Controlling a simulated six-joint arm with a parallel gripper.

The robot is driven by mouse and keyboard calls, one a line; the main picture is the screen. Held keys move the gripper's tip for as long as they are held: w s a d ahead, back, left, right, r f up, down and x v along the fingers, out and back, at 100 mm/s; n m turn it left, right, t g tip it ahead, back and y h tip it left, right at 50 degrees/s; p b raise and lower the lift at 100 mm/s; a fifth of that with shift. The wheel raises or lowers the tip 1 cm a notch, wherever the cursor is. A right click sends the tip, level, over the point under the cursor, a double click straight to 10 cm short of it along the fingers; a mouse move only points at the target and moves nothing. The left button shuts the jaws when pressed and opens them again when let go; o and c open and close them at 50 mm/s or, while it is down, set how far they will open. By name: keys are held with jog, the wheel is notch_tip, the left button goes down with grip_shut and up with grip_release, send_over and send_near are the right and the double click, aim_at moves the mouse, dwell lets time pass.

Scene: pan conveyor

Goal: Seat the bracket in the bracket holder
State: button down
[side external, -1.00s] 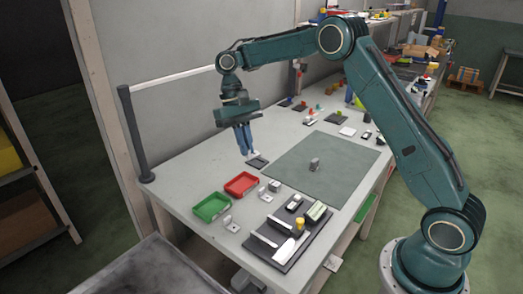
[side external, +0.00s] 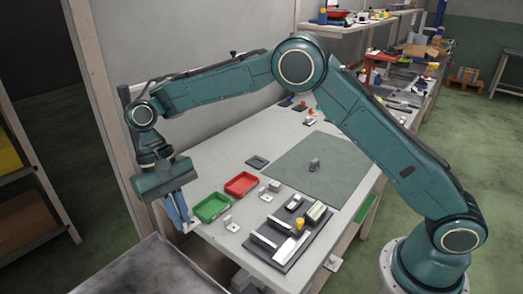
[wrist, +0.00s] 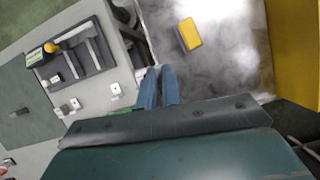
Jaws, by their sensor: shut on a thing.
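My gripper (side external: 182,222) hangs past the table's left end, beside the green tray, with its fingers pointing down. In the wrist view my gripper (wrist: 158,72) has its fingers close together. It is shut on a small pale piece (side external: 190,227), taken to be the bracket, mostly hidden by the fingers; its shape is unclear. A dark fixture (side external: 283,252) with pale bars and a yellow knob stands on the table, right of and apart from my gripper. It also shows in the wrist view (wrist: 88,65). I cannot tell which part is the bracket holder.
The green tray (side external: 212,207) and red tray (side external: 241,184) sit near the gripper. Small metal pieces (side external: 231,223) stand beside them. A grey metal surface (wrist: 222,62) with a yellow block (wrist: 189,34) lies beside the table. The green mat (side external: 330,160) is mostly clear.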

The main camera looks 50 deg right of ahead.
jog(key=s+a+f, duration=0.1)
jog(key=s+a, duration=0.4)
jog(key=a, duration=0.3)
jog(key=s+a+f+n, duration=0.1)
jog(key=s+a, duration=0.5)
jog(key=a, duration=0.2)
jog(key=shift+s+a+f+h, duration=0.15)
jog(key=shift+a+f+h, duration=0.1)
jog(key=shift+f+h, duration=0.05)
notch_tip(320, 180, down, 20)
jog(key=shift+f, duration=0.15)
dwell(0.4)
jog(key=c, duration=1.6)
grip_release()
jog(key=shift+v, duration=6.2)
